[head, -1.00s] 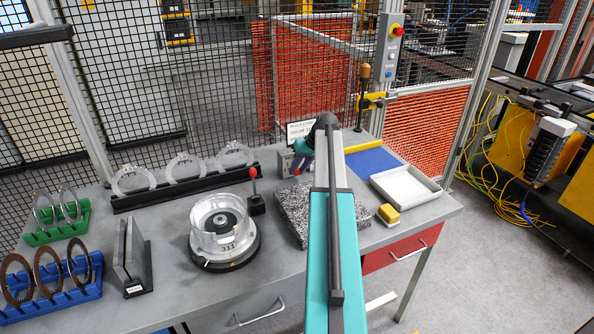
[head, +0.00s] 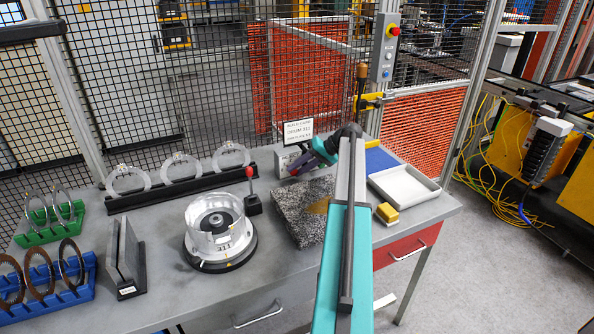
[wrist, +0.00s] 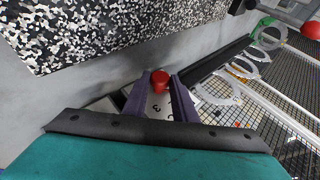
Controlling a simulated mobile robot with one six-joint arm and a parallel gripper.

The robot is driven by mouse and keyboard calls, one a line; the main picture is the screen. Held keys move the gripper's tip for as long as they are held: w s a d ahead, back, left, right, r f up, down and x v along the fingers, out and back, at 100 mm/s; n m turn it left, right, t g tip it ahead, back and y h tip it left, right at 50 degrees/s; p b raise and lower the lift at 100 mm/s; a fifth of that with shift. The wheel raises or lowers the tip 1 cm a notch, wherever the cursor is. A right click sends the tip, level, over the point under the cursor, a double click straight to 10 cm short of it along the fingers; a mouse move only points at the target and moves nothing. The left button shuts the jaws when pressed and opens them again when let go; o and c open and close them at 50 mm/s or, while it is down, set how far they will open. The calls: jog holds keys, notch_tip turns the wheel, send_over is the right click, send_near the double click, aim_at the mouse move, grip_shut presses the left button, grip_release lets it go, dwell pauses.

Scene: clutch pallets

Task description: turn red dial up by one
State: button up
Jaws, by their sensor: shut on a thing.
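The red dial (wrist: 160,79) sits between the two purple fingers of my gripper (wrist: 158,88) in the wrist view, and the jaws are closed on it. A pale plate with dark numerals, one a 3, shows just below the dial between the fingers. In the head view my gripper (head: 310,158) reaches down to a small grey box (head: 287,160) at the back of the bench. The dial itself is hidden there behind the gripper.
A speckled granite block (head: 300,222) lies in front of the box. A white tray (head: 405,197) and yellow block (head: 387,213) lie to the right.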

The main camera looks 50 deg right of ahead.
jog(key=o, duration=1)
jog(key=shift+a, duration=0.1)
jog(key=b+v, duration=0.3)
jog(key=v, duration=1.1)
jog(key=shift+f, duration=0.1)
